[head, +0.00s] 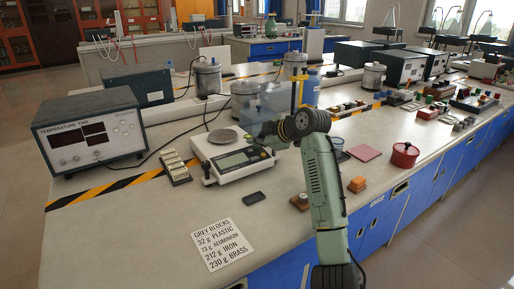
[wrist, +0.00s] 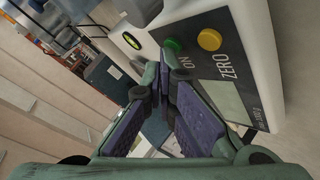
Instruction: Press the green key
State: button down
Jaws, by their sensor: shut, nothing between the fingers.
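The green key (wrist: 172,45) is a round button above the word ON on the white scale's dark front panel (wrist: 220,65). A yellow key (wrist: 209,39) sits right of it, above the word ZERO. My gripper (wrist: 166,66) is shut and empty. Its fingertips are just below the green key in the wrist view; I cannot tell whether they touch it. In the head view the scale (head: 222,173) stands on the bench with a round grey pan (head: 222,136). There my gripper (head: 258,142) is at the panel's right end, and the green key is not clear to see.
A row of small blocks (head: 175,166) lies left of the scale, and a dark flat object (head: 253,198) in front. A printed sheet (head: 218,244) lies near the front edge. A temperature box (head: 90,130) stands left. Metal pots (head: 245,98) stand behind.

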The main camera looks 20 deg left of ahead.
jog(key=shift+d+r+p, duration=0.1)
jog(key=shift+r+p, duration=0.35)
jog(key=shift+r, duration=0.05)
dwell(0.3)
notch_tip(320, 180, up, 6)
jog(key=p, duration=0.3)
jog(key=shift+s+d+p, duration=0.4)
jog(key=shift+s+d, duration=0.05)
